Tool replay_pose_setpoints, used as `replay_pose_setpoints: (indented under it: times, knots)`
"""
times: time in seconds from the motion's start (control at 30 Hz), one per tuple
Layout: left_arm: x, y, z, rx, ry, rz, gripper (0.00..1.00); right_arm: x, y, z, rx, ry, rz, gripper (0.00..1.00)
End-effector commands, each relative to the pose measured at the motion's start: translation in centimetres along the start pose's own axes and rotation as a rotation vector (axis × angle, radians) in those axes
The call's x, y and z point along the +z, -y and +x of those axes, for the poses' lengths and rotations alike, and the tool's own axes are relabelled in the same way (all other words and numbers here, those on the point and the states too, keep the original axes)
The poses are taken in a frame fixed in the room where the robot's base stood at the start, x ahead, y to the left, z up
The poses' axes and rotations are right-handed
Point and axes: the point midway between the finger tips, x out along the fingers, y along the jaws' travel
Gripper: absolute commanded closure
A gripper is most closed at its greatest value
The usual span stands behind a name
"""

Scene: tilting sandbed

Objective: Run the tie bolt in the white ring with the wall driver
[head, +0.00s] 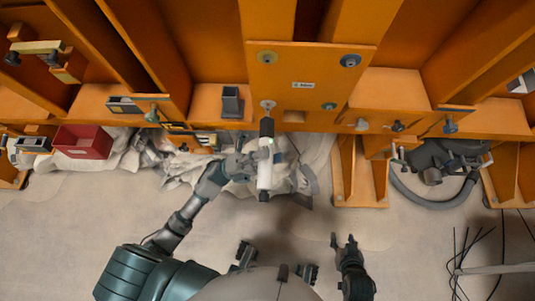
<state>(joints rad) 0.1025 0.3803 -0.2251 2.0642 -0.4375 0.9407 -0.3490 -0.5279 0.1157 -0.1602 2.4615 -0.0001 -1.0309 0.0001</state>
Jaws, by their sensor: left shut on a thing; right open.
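The wall driver (265,172), a white and black tool, is upright in the picture in front of the orange wall. My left gripper (253,158) is shut around its middle. The driver's black upper end (267,127) lies just below the white ring (267,104) on the orange plate. Whether it touches the tie bolt there I cannot tell; the bolt is too small to make out. A yellow ring (267,57), a blue ring (350,61) and a green ring (329,106) are on the same plate. My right gripper (345,242) is open and empty, low and away from the wall.
A red bin (82,141) stands at the left. A grey holder (231,103) sits on the ledge left of the white ring. Crumpled pale cloth (178,168) lies below the wall. A dark machine with a hose (435,200) is at the right. Floor around my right gripper is clear.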

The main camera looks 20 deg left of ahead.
Motion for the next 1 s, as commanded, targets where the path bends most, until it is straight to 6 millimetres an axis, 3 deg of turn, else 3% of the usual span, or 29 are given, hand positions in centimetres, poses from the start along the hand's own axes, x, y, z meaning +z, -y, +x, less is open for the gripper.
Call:
replay_pose_setpoints:
  times: [1.0]
  knots:
    - [0.86,0.09,0.09,-0.002,0.0,0.001,1.0,0.08,-0.01,0.03,0.0,0.0,0.001,0.5]
